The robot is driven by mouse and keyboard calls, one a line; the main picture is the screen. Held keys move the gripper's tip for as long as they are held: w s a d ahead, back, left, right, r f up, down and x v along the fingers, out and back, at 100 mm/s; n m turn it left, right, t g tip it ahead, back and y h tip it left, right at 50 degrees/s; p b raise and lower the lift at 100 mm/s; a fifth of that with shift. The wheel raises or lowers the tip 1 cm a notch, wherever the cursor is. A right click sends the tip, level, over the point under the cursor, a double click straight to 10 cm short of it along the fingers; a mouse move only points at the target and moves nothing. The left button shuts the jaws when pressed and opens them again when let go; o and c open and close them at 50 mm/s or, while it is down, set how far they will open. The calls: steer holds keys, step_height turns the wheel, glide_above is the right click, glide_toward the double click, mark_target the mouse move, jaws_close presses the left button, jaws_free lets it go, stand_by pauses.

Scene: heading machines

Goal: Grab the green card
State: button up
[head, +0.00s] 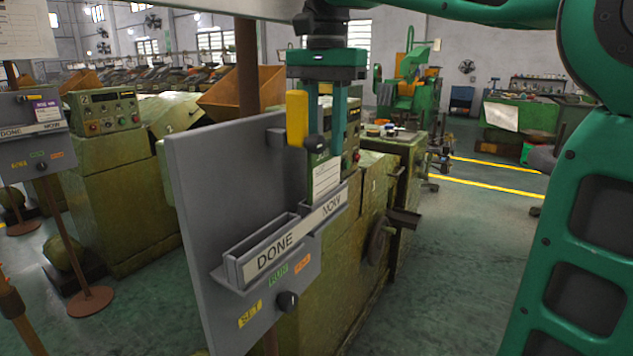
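The green card (326,181) has a white face with a green upper edge. It stands upright in the right-hand slot of the grey board, the slot labelled NOW (332,207). My gripper (322,145) points down from above, with its fingertips close to the card's top. A gap shows between its teal fingers, so it looks open. I cannot tell whether the fingers touch the card.
The DONE slot (272,256) at the lower left of the grey board (205,200) looks empty. A dark dial (287,301) is below it. A green machine (375,205) stands close behind the board. Open floor (470,260) lies to the right.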

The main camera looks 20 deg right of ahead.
mark_target(325, 160)
steer(key=shift+s+f, duration=0.1)
steer(key=shift+f, duration=2.2)
jaws_close()
